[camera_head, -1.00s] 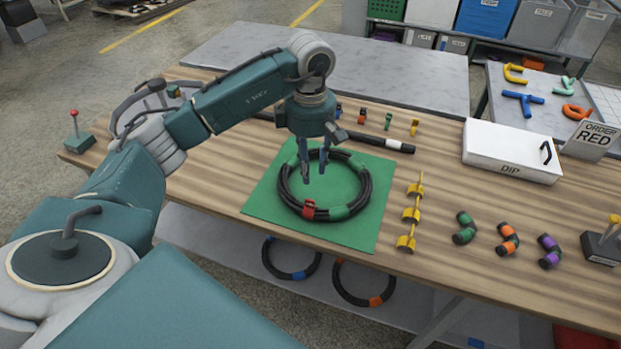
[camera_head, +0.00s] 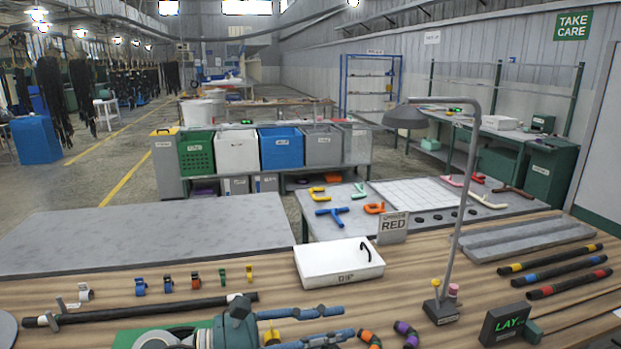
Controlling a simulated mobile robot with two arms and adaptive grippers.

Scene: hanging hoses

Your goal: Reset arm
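My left gripper (camera_head: 348,322) shows at the bottom edge in the head view, low over the front of the wooden workbench (camera_head: 80,291). Its teal body lies to the left and its two blue-grey fingers point right. The fingers are apart with nothing visible between them, so it is open. The rest of my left arm is mostly cut off by the lower edge. My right gripper is not in view. The black hose coil is not visible now; only a strip of its green mat (camera_head: 130,339) shows behind the gripper.
A white DIP box (camera_head: 325,270) stands behind the gripper. A black hose (camera_head: 140,309) lies at left. Orange-banded (camera_head: 369,338) and purple-banded (camera_head: 405,332) pieces lie near the fingertips.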

